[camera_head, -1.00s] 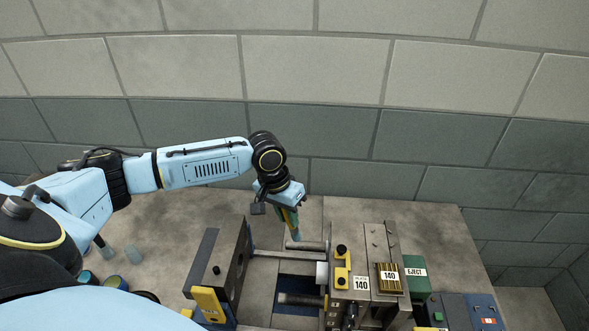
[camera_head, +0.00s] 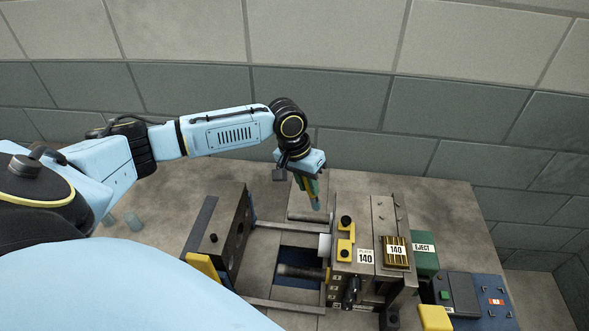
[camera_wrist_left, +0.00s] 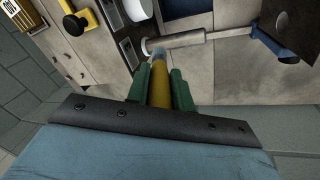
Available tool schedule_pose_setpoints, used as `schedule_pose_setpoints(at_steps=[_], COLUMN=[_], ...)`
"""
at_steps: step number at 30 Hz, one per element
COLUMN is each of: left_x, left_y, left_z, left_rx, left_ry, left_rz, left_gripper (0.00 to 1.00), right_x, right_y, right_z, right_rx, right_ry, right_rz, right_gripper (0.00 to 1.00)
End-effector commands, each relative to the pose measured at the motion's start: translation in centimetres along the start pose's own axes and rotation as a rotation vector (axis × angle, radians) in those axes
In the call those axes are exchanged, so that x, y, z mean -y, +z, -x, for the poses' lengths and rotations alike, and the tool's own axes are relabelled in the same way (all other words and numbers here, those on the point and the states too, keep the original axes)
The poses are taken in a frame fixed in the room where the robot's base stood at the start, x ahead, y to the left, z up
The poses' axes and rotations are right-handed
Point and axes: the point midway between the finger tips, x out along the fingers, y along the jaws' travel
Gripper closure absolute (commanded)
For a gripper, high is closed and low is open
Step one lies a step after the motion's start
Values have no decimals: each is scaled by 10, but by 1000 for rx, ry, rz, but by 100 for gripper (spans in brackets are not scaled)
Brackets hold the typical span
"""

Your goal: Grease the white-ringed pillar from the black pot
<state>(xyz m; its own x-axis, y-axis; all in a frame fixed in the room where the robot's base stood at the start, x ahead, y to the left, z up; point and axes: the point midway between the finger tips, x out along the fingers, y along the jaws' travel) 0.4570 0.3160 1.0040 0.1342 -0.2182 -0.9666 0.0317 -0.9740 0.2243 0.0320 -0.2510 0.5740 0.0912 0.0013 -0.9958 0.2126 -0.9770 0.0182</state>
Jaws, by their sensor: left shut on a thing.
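My left gripper (camera_head: 307,186) is shut on a brush (camera_head: 314,199) with a yellow handle and pale blue tip, pointing down above the machine's far side. In the left wrist view the brush (camera_wrist_left: 160,86) sits between the green fingers (camera_wrist_left: 160,82). There its tip overlaps the pale end of a grey pillar (camera_wrist_left: 190,38); contact cannot be told. In the head view two pillars run between the machine's plates, the far one (camera_head: 285,229) beneath the brush. A white round part (camera_head: 325,245) sits by the right plate. The black pot and right gripper are not in view.
The left plate (camera_head: 222,225) and right plate block (camera_head: 365,240) rise around the gap. Brass block (camera_head: 396,252), green eject box (camera_head: 424,252) and control box (camera_head: 460,294) stand right. Bench (camera_head: 435,205) is bare behind; a wall rises beyond.

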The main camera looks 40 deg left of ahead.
Motion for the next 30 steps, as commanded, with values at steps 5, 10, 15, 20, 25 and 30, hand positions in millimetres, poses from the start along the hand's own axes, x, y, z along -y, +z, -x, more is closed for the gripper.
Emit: schedule_pose_setpoints(at_steps=[5,10,15,20,25,30], left_x=[-14,-11,4,20,36,46], left_y=[-8,-6,2,11,20,25], left_z=[-22,-12,3,16,29,36], left_rx=[-2,2,2,3,2,1], left_ry=[3,-3,-2,-2,-2,0], left_rz=[-2,3,3,4,2,1], left_gripper=[100,100,100,100,100,100], right_x=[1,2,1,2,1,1], right_y=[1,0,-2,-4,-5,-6], right_z=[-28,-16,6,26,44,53], right_rx=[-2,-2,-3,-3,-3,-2], right_ry=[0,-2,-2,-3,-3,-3], right_rz=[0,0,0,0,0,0], right_gripper=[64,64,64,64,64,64])
